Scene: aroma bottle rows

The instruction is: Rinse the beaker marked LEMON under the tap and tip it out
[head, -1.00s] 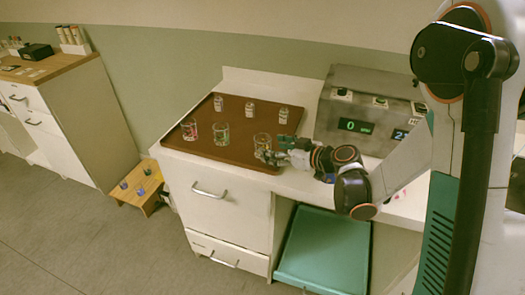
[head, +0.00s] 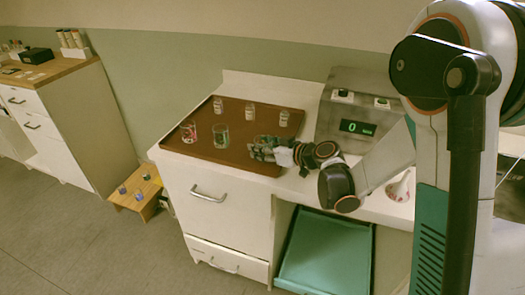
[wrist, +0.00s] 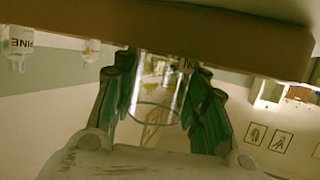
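My gripper (head: 262,149) is at the front right of the brown tray (head: 240,153). In the wrist view its two fingers (wrist: 158,100) press on both sides of a clear glass beaker (wrist: 157,112). Two other beakers stand to the left on the tray, one with reddish marking (head: 190,133) and one with greenish marking (head: 221,136). I cannot make out a tap.
Three small bottles stand along the tray's back, one at left (head: 217,104), one in the middle (head: 250,112) and one at right (head: 284,118). A metal unit with a display (head: 357,127) stands right of the tray. A low wooden stool (head: 137,188) is on the floor.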

